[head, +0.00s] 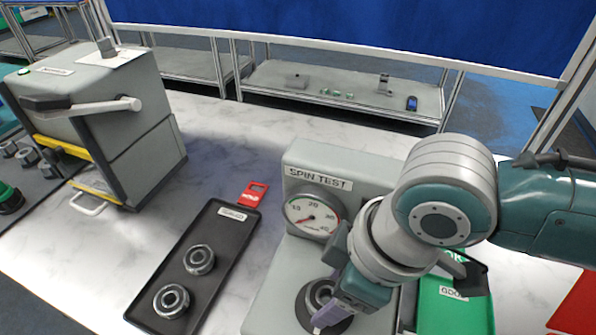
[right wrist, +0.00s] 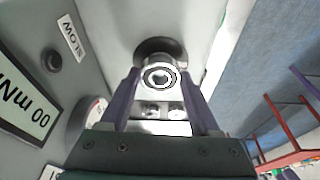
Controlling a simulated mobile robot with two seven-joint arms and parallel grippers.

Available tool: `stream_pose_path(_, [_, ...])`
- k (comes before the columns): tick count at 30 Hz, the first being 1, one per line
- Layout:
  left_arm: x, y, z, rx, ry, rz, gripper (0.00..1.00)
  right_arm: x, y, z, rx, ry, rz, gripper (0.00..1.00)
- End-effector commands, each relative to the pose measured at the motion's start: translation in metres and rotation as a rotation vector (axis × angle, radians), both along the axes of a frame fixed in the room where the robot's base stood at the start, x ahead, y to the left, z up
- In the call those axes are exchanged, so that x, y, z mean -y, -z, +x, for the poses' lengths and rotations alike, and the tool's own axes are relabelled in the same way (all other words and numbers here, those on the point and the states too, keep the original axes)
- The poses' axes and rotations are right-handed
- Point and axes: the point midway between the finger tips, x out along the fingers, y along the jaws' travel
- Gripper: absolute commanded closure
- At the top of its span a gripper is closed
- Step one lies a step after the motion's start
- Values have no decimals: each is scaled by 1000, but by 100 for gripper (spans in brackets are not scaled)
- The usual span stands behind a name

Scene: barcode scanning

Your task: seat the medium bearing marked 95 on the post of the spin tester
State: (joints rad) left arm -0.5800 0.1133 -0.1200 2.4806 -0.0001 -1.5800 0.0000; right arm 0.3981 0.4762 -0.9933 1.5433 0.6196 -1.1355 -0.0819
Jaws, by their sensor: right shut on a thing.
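The spin tester (head: 345,165) stands at front centre, a grey box with a round dial and a "SPIN TEST" label. My right gripper (head: 333,318) reaches down over its base with purple fingers, shut on a steel bearing (head: 320,292). The bearing sits at the dark round seat of the tester, and the right wrist view shows it between the fingertips (right wrist: 160,77). The post is hidden, so I cannot tell whether the bearing is fully down on it. Its marking is not readable. My left gripper is not in view.
A black tray (head: 213,248) left of the tester holds two bearings (head: 199,260). A red tag (head: 253,194) lies behind it. A green tray labelled "GOOD" (head: 455,312) and a red surface (head: 578,305) are at right. A grey press-like machine (head: 95,110) stands at left.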

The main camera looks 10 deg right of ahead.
Motion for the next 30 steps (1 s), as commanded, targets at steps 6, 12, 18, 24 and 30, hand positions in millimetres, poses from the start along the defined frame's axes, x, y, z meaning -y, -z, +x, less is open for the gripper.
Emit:
stream_pose_path(6, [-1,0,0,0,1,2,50,0,0,0,1,0,2,100])
stream_pose_path(12, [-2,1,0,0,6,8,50,-1,2,0,1,0,2,100])
stream_pose_path(18, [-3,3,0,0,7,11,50,-1,7,0,2,0,2,100])
stream_pose_path(24, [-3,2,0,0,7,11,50,-1,6,0,1,-1,1,14])
stream_pose_path(30, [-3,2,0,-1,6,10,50,-1,6,0,1,-1,1,2])
